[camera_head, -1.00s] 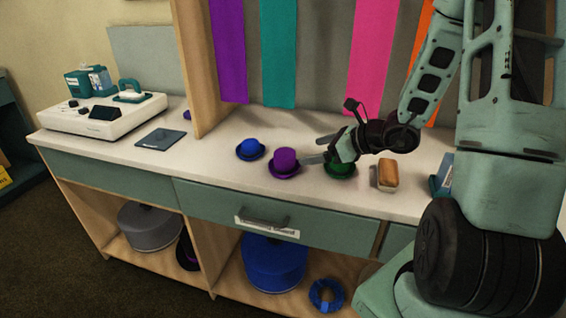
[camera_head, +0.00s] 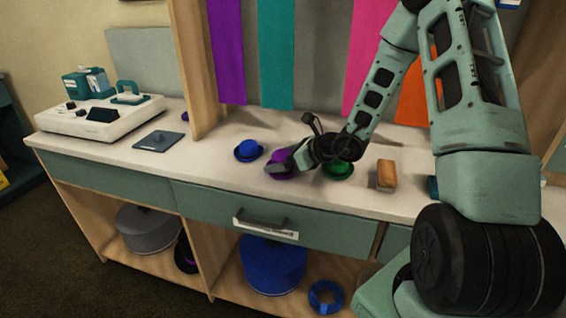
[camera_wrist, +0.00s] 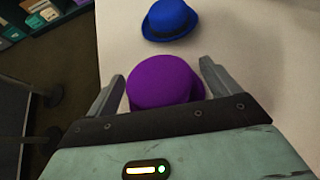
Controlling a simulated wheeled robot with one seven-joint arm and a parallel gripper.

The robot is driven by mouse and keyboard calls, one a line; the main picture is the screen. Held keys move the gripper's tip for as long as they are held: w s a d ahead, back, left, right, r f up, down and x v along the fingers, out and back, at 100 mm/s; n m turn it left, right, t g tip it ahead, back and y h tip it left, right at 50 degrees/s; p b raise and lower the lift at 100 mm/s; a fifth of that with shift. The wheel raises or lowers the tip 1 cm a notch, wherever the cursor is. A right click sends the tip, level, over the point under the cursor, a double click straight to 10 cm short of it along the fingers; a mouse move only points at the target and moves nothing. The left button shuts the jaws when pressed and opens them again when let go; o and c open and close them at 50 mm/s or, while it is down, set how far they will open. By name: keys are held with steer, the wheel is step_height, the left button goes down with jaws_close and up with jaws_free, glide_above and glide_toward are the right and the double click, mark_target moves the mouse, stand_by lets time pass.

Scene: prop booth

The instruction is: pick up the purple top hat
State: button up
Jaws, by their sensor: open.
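The purple top hat (camera_head: 279,160) stands on the white counter between a blue hat (camera_head: 249,150) and a green hat (camera_head: 338,169). In the head view my gripper (camera_head: 279,168) is at the purple hat and partly covers it. In the wrist view the purple hat (camera_wrist: 160,80) sits between my two open fingers (camera_wrist: 163,80), one on each side. Its lower near part is hidden by the gripper body. The blue hat (camera_wrist: 170,18) is beyond the fingertips there. I cannot tell whether either finger touches the purple hat.
A tan block-shaped item (camera_head: 386,175) stands right of the green hat, under my arm. A white machine (camera_head: 100,117) and a dark flat pad (camera_head: 158,141) are at the left. A drawer handle (camera_head: 263,222) sticks out of the counter front (camera_head: 210,203).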

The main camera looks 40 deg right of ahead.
steer(key=c, duration=1.1)
steer(key=shift+o, duration=0.2)
steer(key=shift+r, duration=0.1)
